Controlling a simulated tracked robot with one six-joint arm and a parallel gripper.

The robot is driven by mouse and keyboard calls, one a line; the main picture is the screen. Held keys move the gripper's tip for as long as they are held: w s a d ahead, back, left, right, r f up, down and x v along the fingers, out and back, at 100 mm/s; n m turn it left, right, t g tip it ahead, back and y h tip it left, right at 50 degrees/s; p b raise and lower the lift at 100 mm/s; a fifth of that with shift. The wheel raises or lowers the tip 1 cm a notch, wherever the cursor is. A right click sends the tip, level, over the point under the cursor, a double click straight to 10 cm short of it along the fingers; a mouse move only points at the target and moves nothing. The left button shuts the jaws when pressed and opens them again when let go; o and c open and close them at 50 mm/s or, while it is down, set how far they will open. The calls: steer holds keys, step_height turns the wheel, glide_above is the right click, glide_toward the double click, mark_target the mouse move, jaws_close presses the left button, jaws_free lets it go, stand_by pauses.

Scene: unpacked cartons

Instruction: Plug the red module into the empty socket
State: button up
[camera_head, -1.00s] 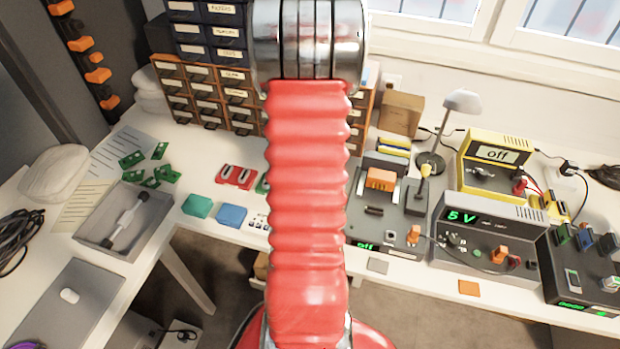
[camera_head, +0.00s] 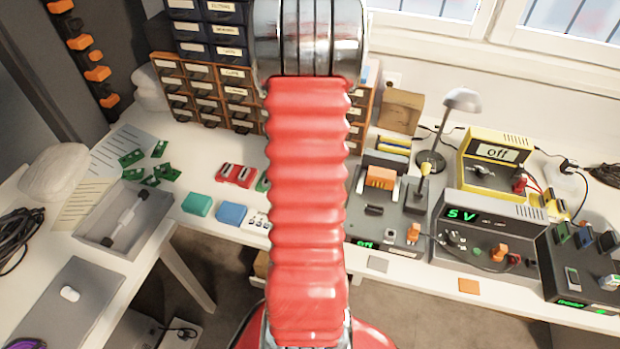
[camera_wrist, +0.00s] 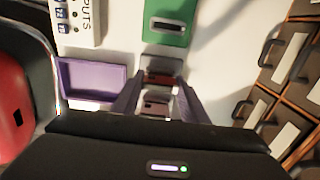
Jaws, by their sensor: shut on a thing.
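My gripper (camera_wrist: 157,98) shows in the wrist view with its two dark fingers closed around a small dark red and silver piece (camera_wrist: 158,77), which appears to be the red module. A green block with a dark slot (camera_wrist: 167,22) lies just beyond the fingertips, apart from them. In the head view my gripper is hidden behind my red arm. Two red pieces with silver tops (camera_head: 237,174) lie on the bench left of my arm. A dark unit with a lit green display (camera_head: 375,225) stands right of my arm; I cannot tell which socket is empty.
A purple tray (camera_wrist: 92,80) is left of my fingers, and drawers (camera_wrist: 290,95) are on the right. The bench also holds a grey tray (camera_head: 150,235), a teal block (camera_head: 197,205), a blue block (camera_head: 231,214), a lamp (camera_head: 461,100) and a yellow meter (camera_head: 490,158).

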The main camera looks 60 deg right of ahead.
steer(key=shift+f, duration=0.25)
stand_by(0.3)
steer(key=o, duration=1.4)
step_height(320, 180, up, 14)
steer(key=shift+f, duration=0.15)
stand_by(0.5)
